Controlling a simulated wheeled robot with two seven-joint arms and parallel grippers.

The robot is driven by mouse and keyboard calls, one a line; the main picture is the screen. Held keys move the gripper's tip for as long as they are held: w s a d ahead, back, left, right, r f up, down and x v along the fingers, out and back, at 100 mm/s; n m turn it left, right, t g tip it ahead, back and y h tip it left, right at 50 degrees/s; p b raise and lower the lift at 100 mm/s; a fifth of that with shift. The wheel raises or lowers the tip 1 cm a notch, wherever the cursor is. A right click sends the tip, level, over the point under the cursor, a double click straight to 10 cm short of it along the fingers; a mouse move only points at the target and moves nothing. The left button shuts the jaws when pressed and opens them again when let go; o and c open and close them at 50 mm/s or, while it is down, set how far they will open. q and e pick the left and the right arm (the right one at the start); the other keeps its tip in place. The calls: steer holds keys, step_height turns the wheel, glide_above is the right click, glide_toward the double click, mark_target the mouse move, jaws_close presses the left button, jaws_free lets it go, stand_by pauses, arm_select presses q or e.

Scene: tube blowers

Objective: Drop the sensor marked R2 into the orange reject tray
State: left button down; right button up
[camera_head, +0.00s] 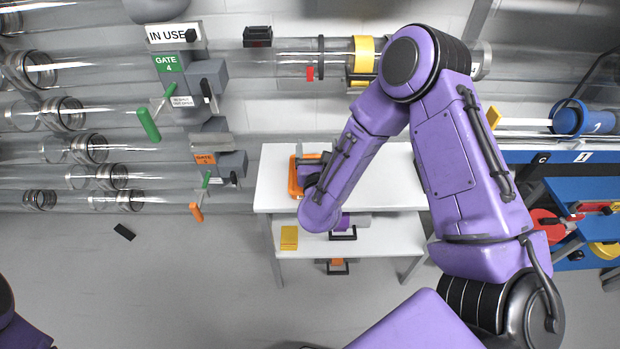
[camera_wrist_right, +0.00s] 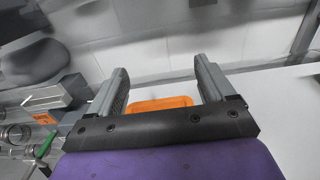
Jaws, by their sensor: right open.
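The orange reject tray (camera_head: 292,178) lies on the white table's top shelf, partly covered by my right gripper (camera_head: 311,164) and forearm. In the right wrist view the tray (camera_wrist_right: 160,103) shows as an orange strip beyond and between the two fingers. My right gripper (camera_wrist_right: 160,66) is open, with nothing visible between its fingers; it is close to the tray, but I cannot tell how high above it. No sensor with a readable R2 mark shows in either view. The tray's contents are mostly hidden. My left gripper is not in view.
The white table (camera_head: 385,185) has free room right of my forearm. Its lower shelf holds a yellow block (camera_head: 289,238) and a purple-and-grey item (camera_head: 355,222). Clear tubes with gate handles (camera_head: 149,125) stand left. A small black object (camera_head: 125,232) appears over the floor.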

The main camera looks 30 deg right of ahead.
steer(key=b+v, duration=0.1)
steer(key=v, duration=0.9)
steer(key=shift+s, duration=0.1)
